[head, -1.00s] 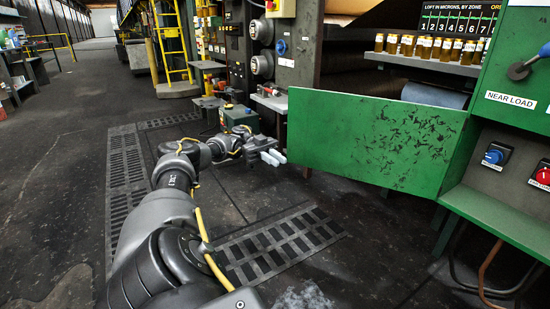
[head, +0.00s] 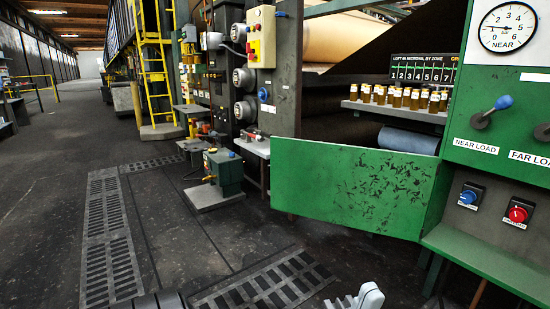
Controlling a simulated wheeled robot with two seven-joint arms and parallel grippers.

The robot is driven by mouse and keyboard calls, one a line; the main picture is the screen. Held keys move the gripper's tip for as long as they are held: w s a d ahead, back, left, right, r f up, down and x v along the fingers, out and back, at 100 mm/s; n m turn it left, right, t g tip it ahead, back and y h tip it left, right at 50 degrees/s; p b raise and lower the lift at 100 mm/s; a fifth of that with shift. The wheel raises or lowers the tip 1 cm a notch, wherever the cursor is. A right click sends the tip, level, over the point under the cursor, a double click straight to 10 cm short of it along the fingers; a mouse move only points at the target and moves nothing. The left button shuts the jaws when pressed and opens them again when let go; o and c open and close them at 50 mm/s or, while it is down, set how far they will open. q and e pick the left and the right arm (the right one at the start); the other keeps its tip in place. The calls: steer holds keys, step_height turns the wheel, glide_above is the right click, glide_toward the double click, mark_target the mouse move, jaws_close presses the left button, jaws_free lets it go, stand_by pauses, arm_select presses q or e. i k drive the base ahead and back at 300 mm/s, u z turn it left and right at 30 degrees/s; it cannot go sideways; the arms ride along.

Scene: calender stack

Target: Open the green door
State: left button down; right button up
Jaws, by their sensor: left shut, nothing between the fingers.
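The green door (head: 345,188) is a flat panel with dark scuff marks. It stands swung out from the green control cabinet (head: 500,95), joined near the cabinet at its right side, with its free edge to the left. The space behind it is exposed. My left gripper (head: 360,299) is at the bottom edge of the head view, below and apart from the door. Only its pale fingers show; they are shut and empty, and the rest is cut off. My right gripper is out of view.
A shelf with several amber jars (head: 398,97) and a blue-grey roll (head: 408,140) are behind the door. A blue knob (head: 468,197) and a red knob (head: 517,214) are at right. A small green machine (head: 222,172) stands at left. The floor before the door is clear.

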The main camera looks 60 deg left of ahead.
mark_target(384, 192)
steer(key=z, duration=2.3)
steer(key=k, duration=1.6)
steer(key=u, duration=2.3)
steer(key=i, duration=0.5)
